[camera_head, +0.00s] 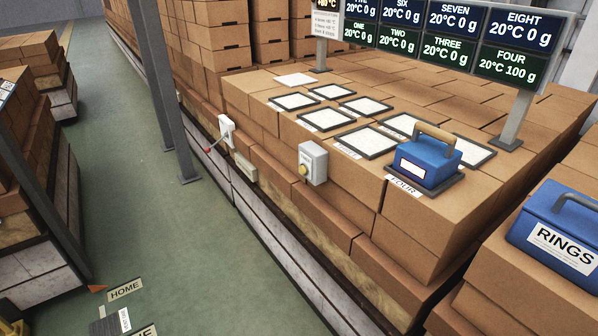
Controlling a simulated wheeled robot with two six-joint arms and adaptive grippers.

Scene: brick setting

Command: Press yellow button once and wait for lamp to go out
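A small yellow button (303,170) sits on the front of a pale grey box (315,160) fixed to the side of the brick stack. No lamp that I can clearly pick out shows; a beige box (245,167) is mounted left of the button box, and I cannot tell if it is a lamp. Neither of my grippers is in view.
A white switch plate (227,130) with a red-tipped lever (208,150) is further left. A blue weight (428,160) stands on the FOUR pad, and the display (508,66) reads FOUR 100 g. A blue RINGS box (562,228) is at right.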

